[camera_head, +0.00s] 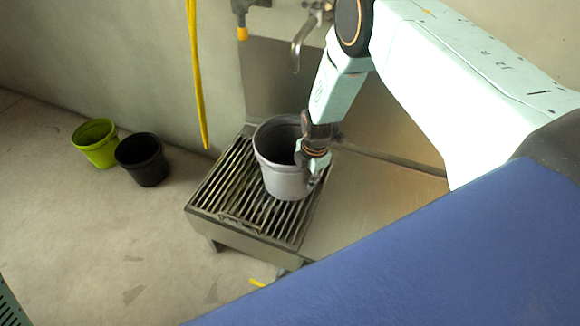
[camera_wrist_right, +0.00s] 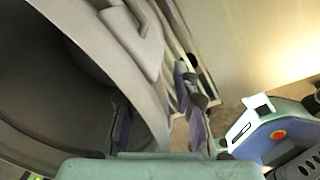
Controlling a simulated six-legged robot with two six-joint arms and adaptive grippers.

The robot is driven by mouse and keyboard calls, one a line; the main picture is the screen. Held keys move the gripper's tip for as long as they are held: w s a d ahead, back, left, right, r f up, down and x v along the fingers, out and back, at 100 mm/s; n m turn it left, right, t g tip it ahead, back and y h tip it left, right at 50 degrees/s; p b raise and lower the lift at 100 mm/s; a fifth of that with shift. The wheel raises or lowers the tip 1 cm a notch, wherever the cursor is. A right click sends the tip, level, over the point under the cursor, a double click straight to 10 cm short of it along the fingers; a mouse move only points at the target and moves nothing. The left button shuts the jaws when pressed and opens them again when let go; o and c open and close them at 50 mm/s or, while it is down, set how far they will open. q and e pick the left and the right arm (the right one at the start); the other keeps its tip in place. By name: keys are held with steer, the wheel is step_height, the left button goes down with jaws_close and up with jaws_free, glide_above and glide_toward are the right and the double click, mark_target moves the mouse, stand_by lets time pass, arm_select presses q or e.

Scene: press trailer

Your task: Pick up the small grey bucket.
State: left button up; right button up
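The small grey bucket (camera_head: 283,177) stands upright on a slatted metal grate (camera_head: 212,189) in the head view. My right gripper (camera_head: 316,162) is at the bucket's right side, reaching down at its rim. In the right wrist view the bucket's wall (camera_wrist_right: 100,62) fills the left part, and the dark interior shows. My right gripper (camera_wrist_right: 158,112) is open there, with one finger on the inner side of the wall and the other on the outer side. Whether either finger touches the wall is hard to tell. My left gripper is not in view.
A green bucket (camera_head: 95,146) and a black bucket (camera_head: 143,161) stand on the floor at the left. A yellow hose (camera_head: 197,80) hangs by the wall, and a metal tap (camera_head: 299,50) juts out above the grate.

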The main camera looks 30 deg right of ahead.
steer(key=shift+r, duration=0.1)
jaws_close()
stand_by(0.6)
steer(key=shift+w+r, duration=0.15)
steer(key=shift+w, duration=0.05)
